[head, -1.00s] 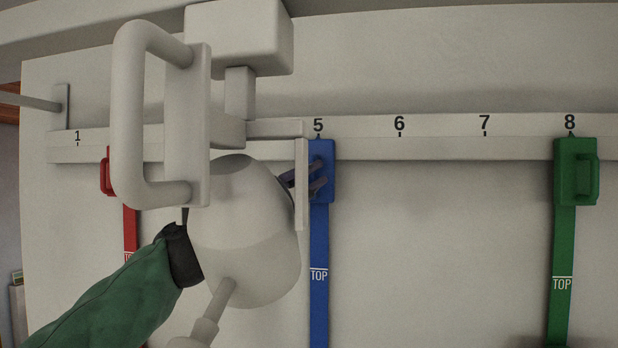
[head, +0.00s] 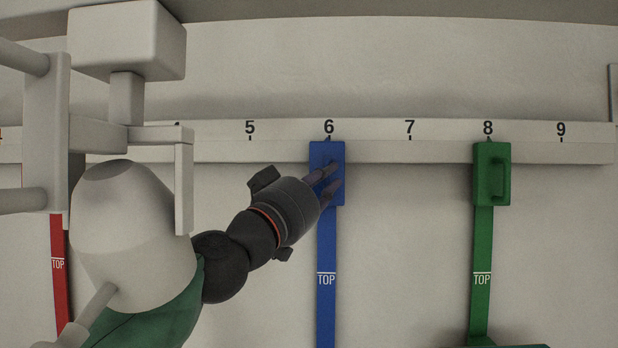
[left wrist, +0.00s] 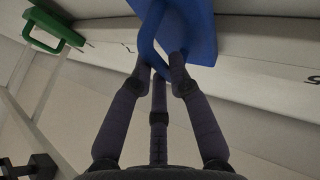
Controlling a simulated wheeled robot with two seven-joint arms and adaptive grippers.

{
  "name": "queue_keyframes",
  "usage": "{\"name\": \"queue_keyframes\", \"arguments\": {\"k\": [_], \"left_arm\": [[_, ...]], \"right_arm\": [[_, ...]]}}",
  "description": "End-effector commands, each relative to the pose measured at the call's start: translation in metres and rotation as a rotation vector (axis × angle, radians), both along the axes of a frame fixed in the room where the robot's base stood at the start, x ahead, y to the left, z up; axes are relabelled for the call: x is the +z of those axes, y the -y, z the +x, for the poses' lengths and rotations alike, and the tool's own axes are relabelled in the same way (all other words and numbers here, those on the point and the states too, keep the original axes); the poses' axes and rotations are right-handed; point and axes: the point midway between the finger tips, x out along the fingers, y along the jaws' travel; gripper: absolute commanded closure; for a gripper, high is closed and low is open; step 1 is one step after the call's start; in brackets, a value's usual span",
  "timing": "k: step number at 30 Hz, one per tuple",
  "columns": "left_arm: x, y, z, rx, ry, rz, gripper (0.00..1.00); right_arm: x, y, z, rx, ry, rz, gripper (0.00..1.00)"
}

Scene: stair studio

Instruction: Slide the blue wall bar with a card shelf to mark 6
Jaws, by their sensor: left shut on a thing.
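The blue wall bar (head: 326,245) hangs upright from the numbered rail (head: 375,150). Its blue slider block (head: 333,195) sits on the rail with its pointer at mark 6 (head: 329,127). My left gripper (head: 327,178) reaches in from the left, its fingers at the block's handle. In the left wrist view, the fingers (left wrist: 162,70) are shut on the blue handle loop (left wrist: 150,35). The card shelf is not in view. My right gripper is not in view.
A green bar (head: 482,240) hangs at mark 8, right of the blue one. A red bar (head: 58,262) hangs at the far left. The rail between 6 and 8 is clear.

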Motion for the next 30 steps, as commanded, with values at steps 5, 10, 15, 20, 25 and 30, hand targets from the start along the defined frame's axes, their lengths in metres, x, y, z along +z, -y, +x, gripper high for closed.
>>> {"name": "queue_keyframes", "arguments": {"k": [5,10,15,20,25,30], "left_arm": [[-0.002,-0.001,0.002,0.003,-0.002,-0.001,1.00],[-0.001,-0.001,0.001,0.003,-0.002,-0.001,0.57],[-0.001,-0.002,0.001,0.003,-0.001,-0.002,0.57],[-0.001,-0.003,0.000,0.003,-0.001,-0.003,0.57],[-0.002,-0.007,-0.005,0.004,0.000,-0.003,0.57],[-0.007,-0.013,-0.015,0.004,0.000,-0.003,0.57]], "right_arm": [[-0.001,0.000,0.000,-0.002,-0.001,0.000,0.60],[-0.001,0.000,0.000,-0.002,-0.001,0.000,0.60],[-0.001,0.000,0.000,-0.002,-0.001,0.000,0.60],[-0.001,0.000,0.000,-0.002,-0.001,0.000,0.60],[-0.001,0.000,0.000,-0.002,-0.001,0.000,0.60],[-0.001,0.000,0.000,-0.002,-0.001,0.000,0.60]]}}
